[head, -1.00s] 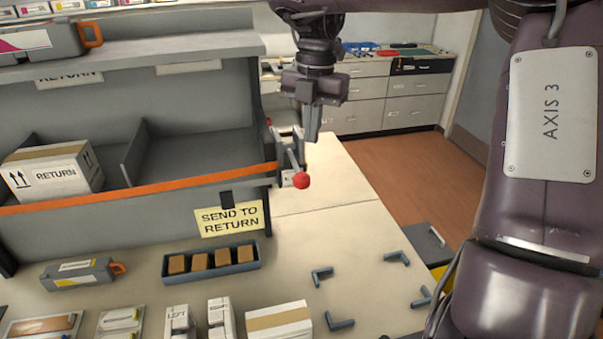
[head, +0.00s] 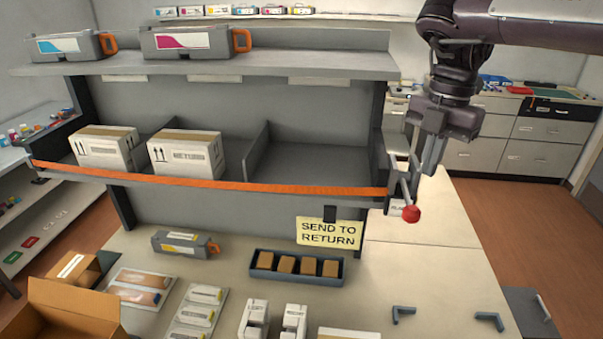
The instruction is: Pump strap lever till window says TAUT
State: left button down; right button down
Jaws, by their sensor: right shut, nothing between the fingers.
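The orange strap (head: 230,185) runs across the front of the middle shelf, bowing slightly down. At its right end is the lever, tipped with a red knob (head: 411,214), which hangs low at the front of the shelf post. A small white window plate (head: 396,208) sits beside the knob; its word is too small and partly covered to read surely. My right gripper (head: 429,168) is shut and empty, fingers pointing down, just above and right of the knob. I cannot tell whether it touches the lever. My left gripper is not in view.
White cartons (head: 104,148) stand behind the strap; the right bay is empty. Toner cartridges (head: 190,42) lie on the top shelf. A sign (head: 328,232) hangs below the strap. A tray of brown blocks (head: 297,266) is on the table. The table right of it is mostly clear.

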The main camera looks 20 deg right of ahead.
aim_at(413, 208)
jog(key=shift+s+a+r, duration=0.5)
jog(key=shift+a+r, duration=0.35)
jog(key=shift+a, duration=0.05)
jog(key=shift+f, duration=0.1)
jog(key=shift+w+f, duration=0.15)
jog(key=shift+f, duration=0.5)
jog(key=shift+a+f, duration=0.15)
jog(key=shift+f, duration=1.3)
jog(key=shift+a+f, duration=0.1)
jog(key=shift+f, duration=1.3)
jog(key=shift+s, duration=0.2)
